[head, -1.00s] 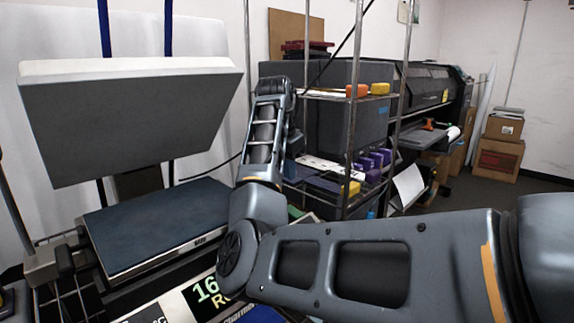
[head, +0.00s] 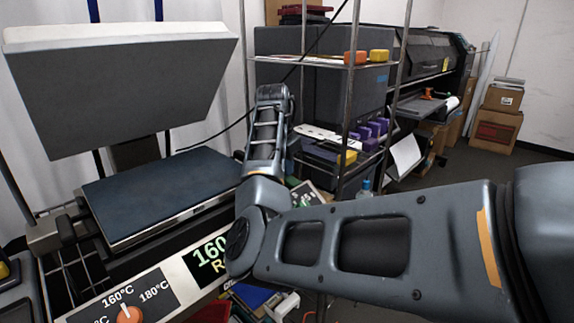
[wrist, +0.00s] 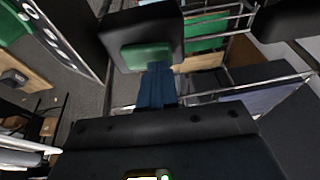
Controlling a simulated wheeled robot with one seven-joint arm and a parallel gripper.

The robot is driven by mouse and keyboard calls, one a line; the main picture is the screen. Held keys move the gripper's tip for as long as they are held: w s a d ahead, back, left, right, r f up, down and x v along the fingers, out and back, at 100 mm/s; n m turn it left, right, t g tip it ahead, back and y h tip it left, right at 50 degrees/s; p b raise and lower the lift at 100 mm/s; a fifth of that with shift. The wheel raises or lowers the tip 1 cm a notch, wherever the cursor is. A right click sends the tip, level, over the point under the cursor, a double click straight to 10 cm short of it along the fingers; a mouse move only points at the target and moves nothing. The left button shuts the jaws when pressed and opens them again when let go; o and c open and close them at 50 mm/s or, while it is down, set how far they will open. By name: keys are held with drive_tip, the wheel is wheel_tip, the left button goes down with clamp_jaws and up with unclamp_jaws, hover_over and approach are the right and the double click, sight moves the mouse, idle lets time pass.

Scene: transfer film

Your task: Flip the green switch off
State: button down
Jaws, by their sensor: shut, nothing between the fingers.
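In the wrist view, a green face set in a black block (wrist: 147,56) sits at the top centre; it looks like the green switch, but I cannot make out which way it is set. My gripper (wrist: 159,68) shows as a dark body with blue fingers pointing up the picture at the green face. The fingers are together and empty, and their tips appear close to its lower edge; I cannot tell if they touch. In the head view my arm reaches forward, its far end bent away, and neither gripper nor green switch can be made out there.
A heat press with a raised upper plate (head: 125,95) and dark lower bed (head: 158,193) stands at left. Its front has an orange knob (head: 129,314) and a display (head: 206,258). A metal rack (head: 351,75) stands behind my arm. Boxes (head: 497,115) are at far right.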

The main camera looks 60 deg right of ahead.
drive_tip(key=shift+w+d+f+p, duration=0.15)
drive_tip(key=shift+w+f+p, duration=0.4)
drive_tip(key=shift+p, duration=0.35)
drive_tip(key=shift+w+f, duration=0.2)
drive_tip(key=shift+f, duration=0.2)
drive_tip(key=shift+s+p, duration=0.2)
drive_tip(key=shift+p, duration=0.1)
drive_tip(key=shift+s+a+p, duration=0.2)
drive_tip(key=shift+s+p, duration=0.35)
drive_tip(key=shift+p, duration=0.05)
drive_tip(key=shift+r+p, duration=0.3)
drive_tip(key=shift+r, duration=0.05)
drive_tip(key=r+p, duration=0.1)
drive_tip(key=r, duration=0.1)
drive_tip(key=w+r+p, duration=0.1)
drive_tip(key=r+p, duration=0.1)
drive_tip(key=shift+w+d, duration=0.1)
drive_tip(key=shift+d, duration=0.1)
drive_tip(key=w+a+r+b, duration=0.2)
drive_tip(key=w+r, duration=0.2)
drive_tip(key=r, duration=0.5)
drive_tip(key=shift+r, duration=0.15)
